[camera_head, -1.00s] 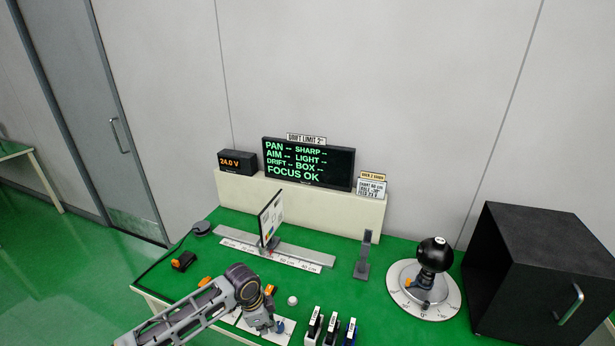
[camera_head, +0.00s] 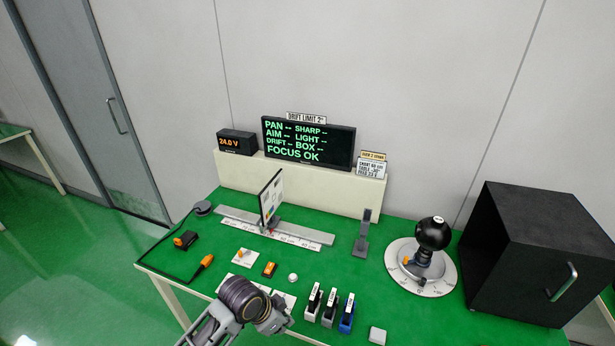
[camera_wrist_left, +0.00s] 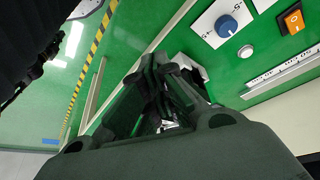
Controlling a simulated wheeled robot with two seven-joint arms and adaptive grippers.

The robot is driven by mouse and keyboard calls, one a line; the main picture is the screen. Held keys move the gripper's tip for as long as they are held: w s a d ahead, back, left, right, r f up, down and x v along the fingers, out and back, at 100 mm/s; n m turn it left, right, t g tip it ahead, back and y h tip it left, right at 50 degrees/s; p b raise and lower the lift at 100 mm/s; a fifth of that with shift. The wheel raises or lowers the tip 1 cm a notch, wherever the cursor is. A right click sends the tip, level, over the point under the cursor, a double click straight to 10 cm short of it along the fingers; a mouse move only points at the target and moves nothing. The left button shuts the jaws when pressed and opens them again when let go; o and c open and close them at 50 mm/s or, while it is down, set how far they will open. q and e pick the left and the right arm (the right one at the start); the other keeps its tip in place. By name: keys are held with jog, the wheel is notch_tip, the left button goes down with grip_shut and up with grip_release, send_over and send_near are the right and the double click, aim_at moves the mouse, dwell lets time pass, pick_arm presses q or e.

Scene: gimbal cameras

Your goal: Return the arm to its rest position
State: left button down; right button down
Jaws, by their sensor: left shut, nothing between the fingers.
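My left arm comes in at the bottom of the head view, with its dark wrist joint over the front edge of the green bench (camera_head: 340,262). My left gripper (camera_head: 275,318) is partly hidden there. In the left wrist view the dark fingers (camera_wrist_left: 163,85) are together, with nothing held between them. They are beside the bench's front edge, with the green floor below. My right arm and gripper are not in view.
The bench holds a ruled rail with a chart (camera_head: 271,198), a dark ball on a round dial (camera_head: 433,233), several small holders (camera_head: 330,306) and a black box (camera_head: 535,255). A blue knob (camera_wrist_left: 226,26) and an orange switch (camera_wrist_left: 293,18) are near the gripper. Floor at left is clear.

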pick_arm(q)
jog(key=shift+s+a+r+n+t+y, duration=0.3)
jog(key=shift+s+a+r+n+y, duration=0.55)
jog(key=shift+s+a+n, duration=2.3)
jog(key=shift+s+a+r+n+t+y, duration=0.3)
jog(key=shift+s+a+r+n+y, duration=0.95)
jog(key=shift+a, duration=3.35)
jog(key=s+f+g+b, duration=0.1)
jog(key=s+f, duration=0.1)
jog(key=f, duration=1.6)
jog(key=s+f+b, duration=0.1)
jog(key=s+f, duration=0.1)
jog(key=f, duration=1.6)
jog(key=s+a+f+b, duration=0.1)
jog(key=s+a+f, duration=0.1)
jog(key=s+f, duration=0.9)
jog(key=s+a+f+g, duration=0.1)
jog(key=s+a+f, duration=0.1)
jog(key=s+f, duration=0.8)
jog(key=shift+s+f+g+h+b, duration=0.3)
jog(key=shift+s+f+b, duration=0.1)
jog(key=shift+s, duration=0.15)
jog(key=shift+a, duration=0.1)
